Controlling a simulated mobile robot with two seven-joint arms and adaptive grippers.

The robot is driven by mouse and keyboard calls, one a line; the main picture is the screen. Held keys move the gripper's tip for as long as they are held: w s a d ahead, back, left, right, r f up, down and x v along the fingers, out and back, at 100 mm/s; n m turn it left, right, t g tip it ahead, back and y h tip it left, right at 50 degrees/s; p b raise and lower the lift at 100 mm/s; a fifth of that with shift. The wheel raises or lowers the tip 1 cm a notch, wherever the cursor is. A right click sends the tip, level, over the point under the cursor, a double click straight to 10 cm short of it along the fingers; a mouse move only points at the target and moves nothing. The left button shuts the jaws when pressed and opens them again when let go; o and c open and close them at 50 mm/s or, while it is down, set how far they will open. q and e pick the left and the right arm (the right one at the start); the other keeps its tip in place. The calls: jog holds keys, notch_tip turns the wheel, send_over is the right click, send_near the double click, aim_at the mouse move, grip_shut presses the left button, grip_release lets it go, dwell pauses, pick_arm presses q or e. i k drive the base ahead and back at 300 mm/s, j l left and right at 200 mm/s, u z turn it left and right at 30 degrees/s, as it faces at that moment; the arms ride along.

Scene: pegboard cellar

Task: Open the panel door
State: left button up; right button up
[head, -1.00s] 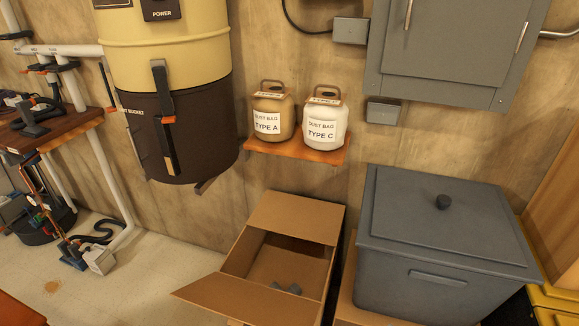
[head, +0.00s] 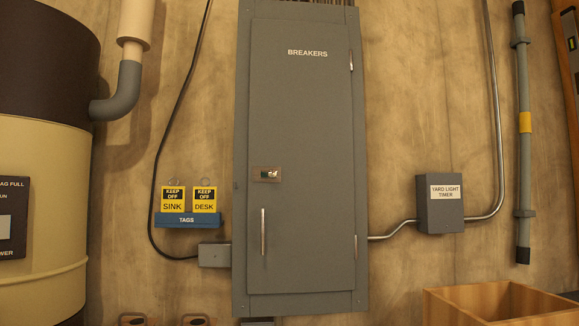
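The grey panel door (head: 305,130) is labelled BREAKERS and sits closed in its grey wall-mounted frame (head: 242,110). A vertical silver handle (head: 263,231) is low on the door's left side. Above the handle is a small latch plate (head: 266,174) with a dark green piece in it. Silver hinges (head: 351,60) show along the right edge. Neither of my grippers is in the head view.
A blue TAGS holder (head: 188,220) with yellow SINK and DESK tags is left of the panel. A grey YARD LIGHT TIMER box (head: 440,215) and conduit are to the right. A large cream-and-brown canister (head: 45,150) stands far left, an open wooden box (head: 500,302) lower right.

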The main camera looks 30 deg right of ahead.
aim_at(302, 237)
jog(key=z, duration=1.05)
